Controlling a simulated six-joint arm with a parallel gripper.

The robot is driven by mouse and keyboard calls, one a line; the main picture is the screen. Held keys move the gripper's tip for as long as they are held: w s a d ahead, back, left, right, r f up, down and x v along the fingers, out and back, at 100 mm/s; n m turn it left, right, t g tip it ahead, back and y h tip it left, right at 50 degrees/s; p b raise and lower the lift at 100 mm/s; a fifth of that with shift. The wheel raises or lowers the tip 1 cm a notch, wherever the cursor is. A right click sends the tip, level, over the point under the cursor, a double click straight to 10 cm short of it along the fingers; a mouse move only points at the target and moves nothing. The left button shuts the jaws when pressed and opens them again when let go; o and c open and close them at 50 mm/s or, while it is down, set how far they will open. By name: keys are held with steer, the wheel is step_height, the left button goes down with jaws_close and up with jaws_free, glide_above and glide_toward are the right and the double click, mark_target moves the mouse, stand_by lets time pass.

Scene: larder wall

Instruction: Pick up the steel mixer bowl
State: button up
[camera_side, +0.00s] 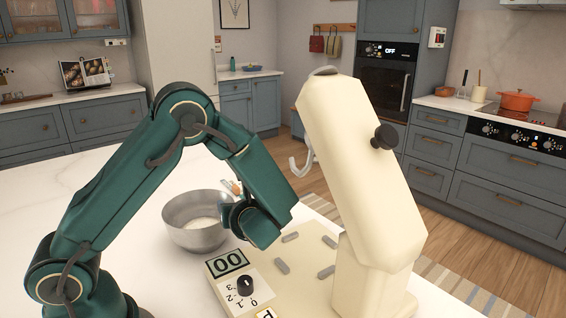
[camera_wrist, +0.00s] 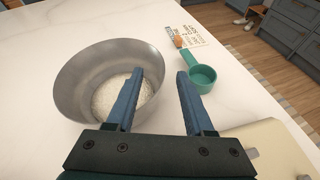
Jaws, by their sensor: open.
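The steel mixer bowl (camera_side: 190,212) stands upright on the white worktop, left of the cream stand mixer (camera_side: 360,170). It holds a white powder, which shows in the wrist view inside the bowl (camera_wrist: 80,78). My gripper (camera_wrist: 155,72) is open and empty. In the wrist view its left finger overlaps the bowl's right side and its right finger is to the right of the bowl. In the side view my gripper (camera_side: 245,222) is at the bowl's right rim and hides part of it. I cannot tell whether a finger touches the rim.
A teal measuring cup (camera_wrist: 200,76) stands right of the bowl, with a brown egg-like object (camera_wrist: 179,41) and a printed card (camera_wrist: 190,33) behind it. The mixer's base (camera_side: 305,262) has several grey pegs and a dial. The worktop left of the bowl is clear.

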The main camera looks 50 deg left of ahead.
mark_target(231, 201)
steer(key=shift+x, duration=2.2)
steer(key=shift+c, duration=0.3)
jaws_close()
